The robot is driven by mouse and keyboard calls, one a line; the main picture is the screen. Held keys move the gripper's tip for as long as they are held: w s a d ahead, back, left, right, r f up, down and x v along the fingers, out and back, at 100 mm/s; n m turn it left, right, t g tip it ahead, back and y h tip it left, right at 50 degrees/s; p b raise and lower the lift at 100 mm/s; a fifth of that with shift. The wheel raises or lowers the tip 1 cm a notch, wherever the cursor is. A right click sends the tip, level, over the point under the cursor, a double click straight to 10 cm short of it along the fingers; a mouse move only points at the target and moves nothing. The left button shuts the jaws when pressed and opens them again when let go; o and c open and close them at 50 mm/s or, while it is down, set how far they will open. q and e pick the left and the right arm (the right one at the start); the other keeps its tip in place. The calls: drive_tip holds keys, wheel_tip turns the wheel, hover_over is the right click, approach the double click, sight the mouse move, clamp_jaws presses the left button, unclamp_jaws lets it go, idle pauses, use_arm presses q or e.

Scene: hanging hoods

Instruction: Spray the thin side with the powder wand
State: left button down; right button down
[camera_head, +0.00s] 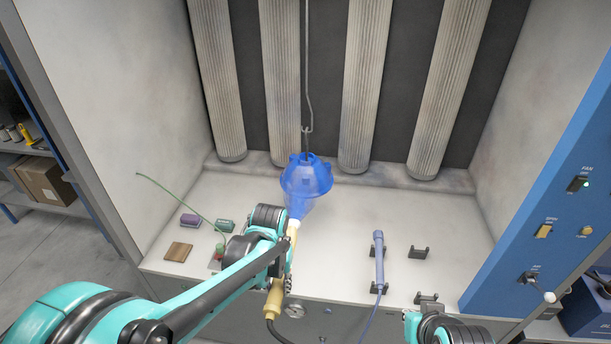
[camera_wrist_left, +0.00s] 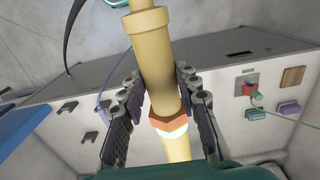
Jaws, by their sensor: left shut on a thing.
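A blue hood (camera_head: 306,177) hangs from a metal hook (camera_head: 308,110) over the booth floor. My left gripper (camera_head: 284,262) is shut on the tan powder wand (camera_head: 273,300), which also fills the middle of the left wrist view (camera_wrist_left: 158,60). The wand's pale tip (camera_head: 293,226) points up at the hood from just below it. A faint blue cone (camera_head: 299,208) spans the gap between tip and hood. The hood's thin side cannot be told apart here.
A grey-blue wand (camera_head: 379,255) rests in black brackets right of centre; another bracket (camera_head: 420,252) is empty. Purple (camera_head: 190,220), green (camera_head: 225,225) and brown (camera_head: 178,252) blocks lie at the left. Pleated filters (camera_head: 365,80) line the back wall. A blue control panel (camera_head: 560,200) stands right.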

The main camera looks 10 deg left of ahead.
use_arm(q)
drive_tip(key=shift+r+p, duration=0.85)
drive_tip(key=shift+r, duration=0.55)
wheel_tip(320, 180, down, 3)
drive_tip(key=b, duration=0.3)
drive_tip(key=shift+f, duration=0.1)
drive_tip(key=s+p, duration=0.1)
drive_tip(key=s, duration=0.9)
drive_tip(key=shift+a+p, duration=0.2)
drive_tip(key=shift+p, duration=0.1)
